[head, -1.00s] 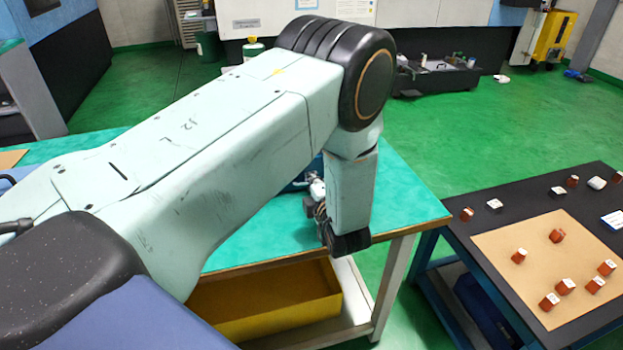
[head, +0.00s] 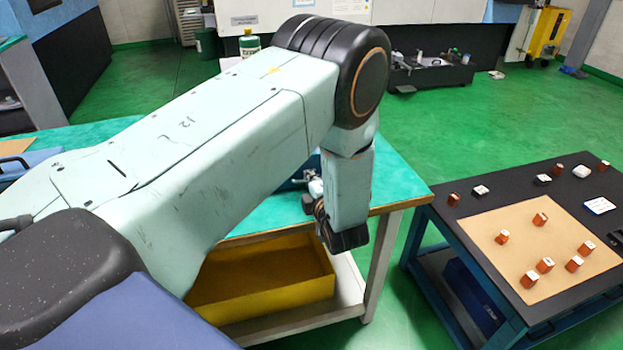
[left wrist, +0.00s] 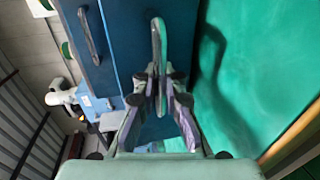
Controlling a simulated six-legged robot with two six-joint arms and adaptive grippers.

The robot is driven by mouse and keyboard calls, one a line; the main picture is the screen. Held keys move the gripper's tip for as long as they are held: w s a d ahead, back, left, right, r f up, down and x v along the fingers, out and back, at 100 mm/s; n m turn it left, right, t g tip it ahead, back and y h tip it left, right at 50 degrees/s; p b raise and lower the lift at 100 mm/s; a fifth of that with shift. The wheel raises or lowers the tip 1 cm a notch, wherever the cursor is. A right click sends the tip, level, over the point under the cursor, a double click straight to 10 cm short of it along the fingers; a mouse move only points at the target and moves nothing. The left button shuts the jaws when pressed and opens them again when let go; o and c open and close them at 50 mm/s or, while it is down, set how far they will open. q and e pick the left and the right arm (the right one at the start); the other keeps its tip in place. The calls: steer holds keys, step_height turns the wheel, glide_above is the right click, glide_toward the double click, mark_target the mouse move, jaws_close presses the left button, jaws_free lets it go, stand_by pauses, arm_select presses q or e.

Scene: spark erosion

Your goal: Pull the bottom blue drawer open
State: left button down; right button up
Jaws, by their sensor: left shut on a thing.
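The blue drawer unit (left wrist: 125,50) stands on the green tabletop in the left wrist view, turned sideways there. Its bottom drawer, the one closest to the tabletop, has an upright handle (left wrist: 159,35). My left gripper (left wrist: 158,78) is shut on this handle, one finger on each side. Another drawer handle (left wrist: 88,36) shows farther left, free. I cannot tell how far the bottom drawer stands out. In the head view my left arm hides most of the unit, and the left gripper (head: 317,192) shows only partly, over the table. My right gripper is not in view.
The green table (head: 400,180) has an open yellow bin (head: 270,310) on its lower shelf. A black-topped table (head: 470,215) with a tan board and several small orange-brown blocks stands at right.

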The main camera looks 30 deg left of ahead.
arm_select(q)
steer(key=shift+w+a+r, duration=0.1)
steer(key=shift+a+r, duration=0.05)
steer(key=c, duration=1.7)
jaws_free()
steer(key=v, duration=0.7)
steer(key=shift+s+d, duration=0.2)
